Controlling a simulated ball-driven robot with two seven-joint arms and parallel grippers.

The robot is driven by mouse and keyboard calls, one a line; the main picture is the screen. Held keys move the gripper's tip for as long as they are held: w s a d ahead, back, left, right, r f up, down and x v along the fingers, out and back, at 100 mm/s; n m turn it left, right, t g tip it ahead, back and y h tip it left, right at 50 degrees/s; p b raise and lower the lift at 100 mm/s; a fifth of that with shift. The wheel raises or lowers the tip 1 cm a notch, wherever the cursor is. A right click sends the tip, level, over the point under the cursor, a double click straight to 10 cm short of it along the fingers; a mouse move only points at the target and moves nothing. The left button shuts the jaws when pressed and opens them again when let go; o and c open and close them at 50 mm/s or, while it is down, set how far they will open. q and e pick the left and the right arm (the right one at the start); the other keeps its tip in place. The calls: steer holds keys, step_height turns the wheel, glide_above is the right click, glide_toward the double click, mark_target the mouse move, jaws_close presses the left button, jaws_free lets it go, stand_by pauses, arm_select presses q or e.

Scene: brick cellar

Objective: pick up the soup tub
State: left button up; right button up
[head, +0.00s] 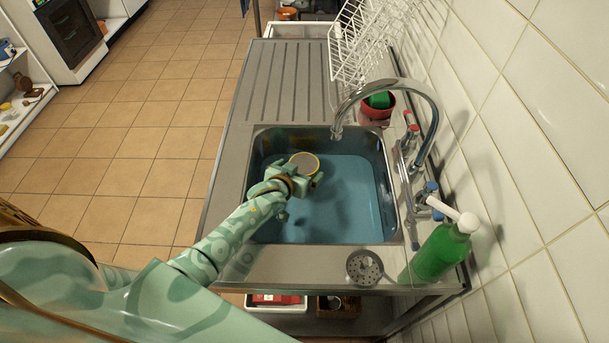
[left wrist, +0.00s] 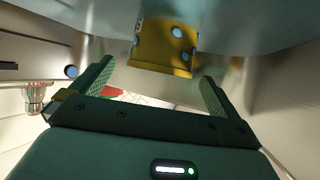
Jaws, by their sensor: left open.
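The soup tub, a round yellow tub with a grey top (head: 304,163), is in the sink over the blue water. In the left wrist view it is yellow with pale blue spots (left wrist: 163,47). My left gripper (head: 300,181) reaches into the sink from the left and is at the near side of the tub. In the left wrist view its two fingers (left wrist: 157,72) are spread, with the tub ahead between their tips and a gap on each side. Whether the tub floats or rests on something is unclear. My right gripper is not in view.
The sink (head: 257,217) has a curved tap (head: 433,112) over its right side. A green bottle (head: 437,254) and a round strainer (head: 364,267) stand at the near right. A red pot (head: 378,111) and a white dish rack (head: 357,45) are behind. The ridged drainboard (head: 287,80) is clear.

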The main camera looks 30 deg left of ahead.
mark_target(302, 167)
arm_select(q)
steer(key=b+x, duration=0.2)
steer(key=x, duration=0.2)
steer(key=shift+f, duration=0.3)
steer(key=shift+w+a+f, duration=0.1)
steer(key=shift+w, duration=0.25)
steer(key=shift+r, duration=0.2)
steer(key=shift+c, duration=0.7)
steer(key=c, duration=1)
steer(key=shift+r, duration=0.1)
steer(key=shift+c, duration=1.3)
